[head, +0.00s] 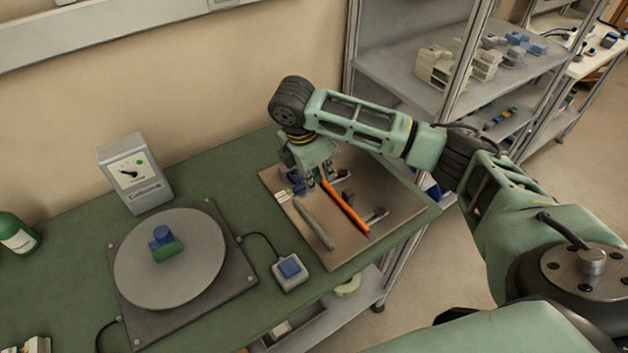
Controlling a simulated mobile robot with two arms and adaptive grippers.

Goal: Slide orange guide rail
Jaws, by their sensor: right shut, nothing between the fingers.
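The orange guide rail (345,209) lies slantwise on a brown board (347,257) at the right part of the green table. A grey bar (314,223) lies to its left, roughly parallel. My right gripper (320,183) is over the board and points down at the rail's far end. It is shut with nothing held. Whether its fingertips touch the rail is too small to tell. The arm and gripper hide part of the board's far side. My left gripper is not in view.
A round grey turntable (190,275) with a blue and green piece on it stands to the left. A box with a blue button (290,270) sits beside the board. A dial meter (134,172) and green bottle (17,234) stand farther left. A metal shelf (400,80) rises behind right.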

